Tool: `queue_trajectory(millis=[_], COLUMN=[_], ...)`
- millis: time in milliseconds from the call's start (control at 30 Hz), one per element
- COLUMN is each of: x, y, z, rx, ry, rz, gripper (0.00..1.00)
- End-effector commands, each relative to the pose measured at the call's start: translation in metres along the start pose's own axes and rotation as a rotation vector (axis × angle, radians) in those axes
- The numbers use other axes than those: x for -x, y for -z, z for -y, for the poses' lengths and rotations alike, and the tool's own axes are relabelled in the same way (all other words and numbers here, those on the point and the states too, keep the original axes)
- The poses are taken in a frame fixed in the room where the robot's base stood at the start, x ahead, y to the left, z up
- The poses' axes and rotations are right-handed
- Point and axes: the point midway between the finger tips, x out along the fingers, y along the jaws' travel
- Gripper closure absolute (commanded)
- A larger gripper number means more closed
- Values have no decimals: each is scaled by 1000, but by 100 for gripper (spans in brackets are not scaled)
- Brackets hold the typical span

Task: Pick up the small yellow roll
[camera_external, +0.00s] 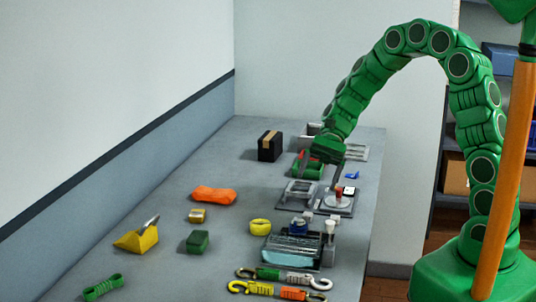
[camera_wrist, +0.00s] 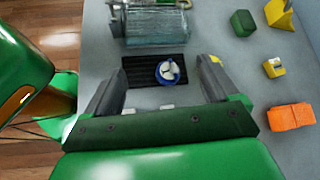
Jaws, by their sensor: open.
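A yellow ring-shaped roll (camera_external: 260,227) lies on the grey table in the external view, left of a small blue-and-white round item (camera_external: 298,226). In the wrist view only a yellow sliver of it (camera_wrist: 216,59) shows behind my right finger. A smaller yellow piece with a pale label (camera_external: 197,215) lies further left; it also shows in the wrist view (camera_wrist: 274,68). I cannot tell for certain which is the small yellow roll. My gripper (camera_external: 322,172) is open above the table, further back than both. In the wrist view my gripper (camera_wrist: 160,62) has nothing between its fingers.
A clear-lidded case (camera_external: 293,250) stands right of the ring. A green block (camera_external: 197,241), an orange bundle (camera_external: 214,194) and a yellow wedge (camera_external: 137,240) lie to the left. Hooked straps (camera_external: 282,277) lie in front. Fixtures (camera_external: 300,190) stand below my gripper. Bare table surrounds the ring's left side.

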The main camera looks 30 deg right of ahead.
Motion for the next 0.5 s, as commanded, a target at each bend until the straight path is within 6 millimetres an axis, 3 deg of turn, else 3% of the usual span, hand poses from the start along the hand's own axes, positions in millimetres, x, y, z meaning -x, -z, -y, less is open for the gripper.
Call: queue_trajectory(millis=[500], x=[-51], y=[77], z=[67], rx=[-291], ry=[129], rz=[159], gripper=[12])
